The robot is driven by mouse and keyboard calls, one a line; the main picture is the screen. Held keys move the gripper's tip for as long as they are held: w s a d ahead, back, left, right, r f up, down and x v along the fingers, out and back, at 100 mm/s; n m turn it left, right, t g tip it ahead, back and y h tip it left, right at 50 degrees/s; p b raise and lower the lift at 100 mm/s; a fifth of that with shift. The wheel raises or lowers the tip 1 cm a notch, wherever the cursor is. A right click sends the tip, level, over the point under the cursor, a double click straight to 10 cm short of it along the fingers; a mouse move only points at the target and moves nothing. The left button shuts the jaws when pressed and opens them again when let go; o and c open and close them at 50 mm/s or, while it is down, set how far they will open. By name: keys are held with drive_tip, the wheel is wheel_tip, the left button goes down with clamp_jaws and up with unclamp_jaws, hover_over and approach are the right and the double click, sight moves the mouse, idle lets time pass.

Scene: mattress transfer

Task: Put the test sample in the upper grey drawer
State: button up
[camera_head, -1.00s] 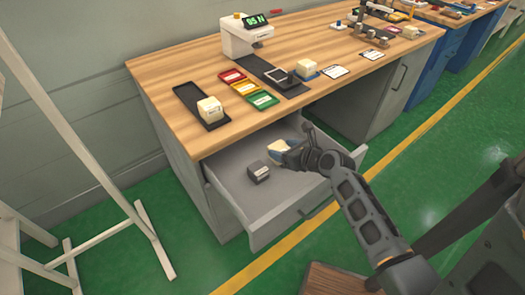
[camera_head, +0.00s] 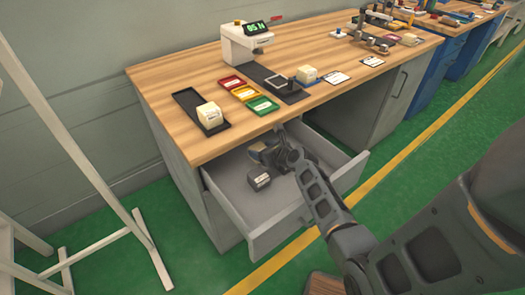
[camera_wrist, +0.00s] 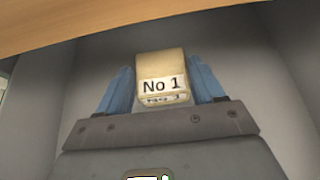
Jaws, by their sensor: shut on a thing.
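The test sample (camera_wrist: 163,68) is a cream block with a white label reading "No 1" in the wrist view. My gripper (camera_head: 264,152) is shut on it, with a blue finger at each side. The upper grey drawer (camera_head: 285,222) is pulled open under the wooden worktop. My gripper is inside the drawer's opening, toward its back and close under the table edge. In the head view my gripper mostly hides the sample. I cannot tell whether the sample touches the drawer floor.
The worktop edge (camera_wrist: 120,22) runs across the top of the wrist view. A cream block (camera_head: 209,115) stands on a black tray above. The drawer's right part is clear.

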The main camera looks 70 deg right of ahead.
drive_tip(key=shift+f, duration=0.4)
drive_tip(key=shift+f+b, duration=0.2)
drive_tip(key=shift+b, duration=0.1)
drive_tip(key=o, duration=1.1)
drive_tip(key=shift+r, duration=0.25)
drive_tip(key=v, duration=0.4)
drive_tip(key=p+v, duration=0.1)
drive_tip(key=v, duration=0.3)
drive_tip(key=p+v, duration=0.1)
drive_tip(key=v, duration=0.3)
drive_tip(key=shift+r, duration=0.4)
